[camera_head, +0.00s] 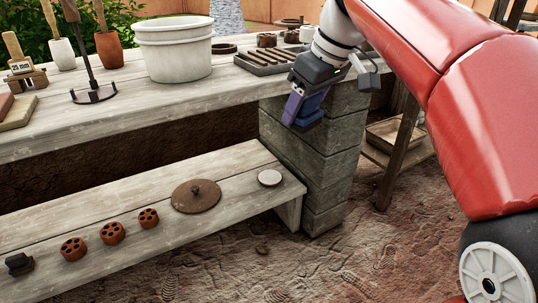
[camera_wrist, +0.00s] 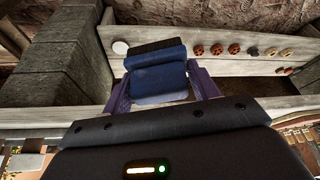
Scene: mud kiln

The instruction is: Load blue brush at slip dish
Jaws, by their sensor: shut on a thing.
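My gripper (camera_head: 303,106), with purple fingers, hangs in front of the upper bench's edge near the block pillar. It is shut on the blue brush (camera_head: 314,103). The wrist view shows the brush's broad blue body (camera_wrist: 160,78) between the fingers, with a dark edge at its far end. A small pale round thing (camera_head: 269,178), perhaps the slip dish, lies flat at the right end of the low plank bench, below my gripper. It also shows in the wrist view (camera_wrist: 120,47). Its contents cannot be made out.
The block pillar (camera_head: 312,150) stands close below my gripper. The low bench (camera_head: 130,205) also holds a brown knobbed lid (camera_head: 196,195) and several holed red pieces (camera_head: 112,232). On the upper bench (camera_head: 125,120) stand a white bucket (camera_head: 173,50), tools and a dark slotted tray (camera_head: 265,60).

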